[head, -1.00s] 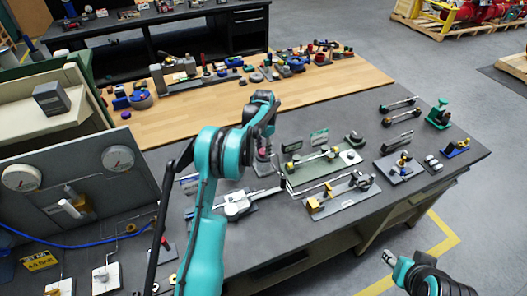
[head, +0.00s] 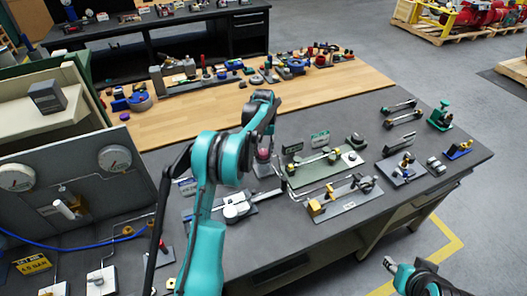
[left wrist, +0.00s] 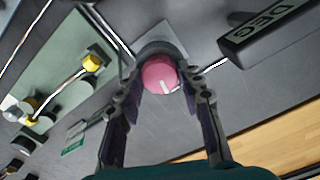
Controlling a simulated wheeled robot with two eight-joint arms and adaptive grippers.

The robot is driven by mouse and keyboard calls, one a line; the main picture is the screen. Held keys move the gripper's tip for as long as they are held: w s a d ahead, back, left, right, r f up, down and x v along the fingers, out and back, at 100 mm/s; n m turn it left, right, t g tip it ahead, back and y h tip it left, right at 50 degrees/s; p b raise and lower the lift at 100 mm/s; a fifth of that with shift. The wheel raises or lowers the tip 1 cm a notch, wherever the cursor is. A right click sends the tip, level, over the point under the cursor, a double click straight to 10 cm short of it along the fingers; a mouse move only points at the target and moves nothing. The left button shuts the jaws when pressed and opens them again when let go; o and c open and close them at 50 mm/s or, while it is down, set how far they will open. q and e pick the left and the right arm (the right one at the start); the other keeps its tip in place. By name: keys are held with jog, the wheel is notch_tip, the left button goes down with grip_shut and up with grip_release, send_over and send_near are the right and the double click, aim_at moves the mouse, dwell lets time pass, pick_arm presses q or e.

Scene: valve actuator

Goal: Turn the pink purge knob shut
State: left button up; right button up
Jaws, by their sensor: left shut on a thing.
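The pink purge knob (left wrist: 159,75) shows in the left wrist view as a round pink cap with a white mark, on a dark round base over a grey plate (left wrist: 165,38). In the head view the knob (head: 263,155) is a small pink spot below my left gripper (head: 264,148). In the left wrist view my left gripper (left wrist: 160,92) has a finger on each side of the knob and is shut on it. The white mark points toward the lower right of that view. My right gripper (head: 391,265) is at the lower right of the head view, away from the bench; its jaws are too small to judge.
A green plate (head: 330,165) with yellow-knobbed fittings and a grey plate (head: 345,205) with a brass fitting lie right of the knob. A dark labelled block (left wrist: 270,30) stands close by. A gauge panel (head: 70,185) stands at the left. Thin tubing runs near the knob.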

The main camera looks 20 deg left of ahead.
aim_at(263, 152)
pick_arm(q)
jog(key=shift+n, duration=0.6)
jog(key=o, duration=1.2)
jog(key=shift+c, duration=0.2)
notch_tip(263, 152, up, 12)
